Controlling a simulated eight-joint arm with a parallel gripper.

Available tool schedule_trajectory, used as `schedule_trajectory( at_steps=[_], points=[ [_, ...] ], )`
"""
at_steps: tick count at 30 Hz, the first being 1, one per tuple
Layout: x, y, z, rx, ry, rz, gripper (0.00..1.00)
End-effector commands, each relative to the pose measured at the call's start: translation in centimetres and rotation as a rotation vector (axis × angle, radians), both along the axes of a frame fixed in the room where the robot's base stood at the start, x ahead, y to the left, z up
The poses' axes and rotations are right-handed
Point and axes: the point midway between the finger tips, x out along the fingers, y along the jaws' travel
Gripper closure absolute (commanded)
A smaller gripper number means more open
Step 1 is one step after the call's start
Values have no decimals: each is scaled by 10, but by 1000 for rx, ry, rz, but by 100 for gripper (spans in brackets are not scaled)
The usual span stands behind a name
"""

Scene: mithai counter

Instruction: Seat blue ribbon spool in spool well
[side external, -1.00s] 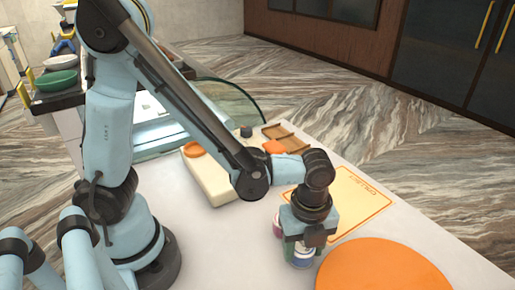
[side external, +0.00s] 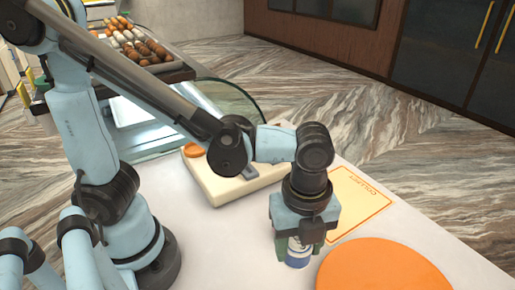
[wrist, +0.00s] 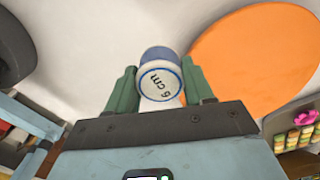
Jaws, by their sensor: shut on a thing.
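My gripper (side external: 298,245) is shut on the blue ribbon spool (side external: 298,258), low over the white counter near the orange disc. In the side view only the spool's blue and white lower part shows below the jaws. In the wrist view the spool (wrist: 161,76) sits between the two green fingers (wrist: 160,88), its white end marked "6 cm" facing the camera and its blue side beyond. I cannot tell whether it touches the counter. I cannot make out the spool well in either view.
A large orange disc (side external: 380,268) lies right of my gripper. An orange-bordered sheet (side external: 360,200) lies behind it. A cream block (side external: 225,187) with an orange round piece (side external: 193,150) stands at back left. A glass-fronted case with sweets (side external: 140,48) is beyond.

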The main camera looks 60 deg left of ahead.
Motion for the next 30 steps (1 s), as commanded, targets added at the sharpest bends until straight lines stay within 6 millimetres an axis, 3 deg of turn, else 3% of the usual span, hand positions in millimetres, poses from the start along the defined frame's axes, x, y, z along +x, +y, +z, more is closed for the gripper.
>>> schedule_trajectory(
  at_steps=[7, 15, 20, 30],
  points=[
    [-40, -24, 28, 0, 0, -6, 78],
    [-54, -33, 41, 0, 0, 13, 78],
    [-34, -17, 43, 0, 0, 89, 78],
    [32, 64, 46, 0, 0, 359, 78]
  ],
)
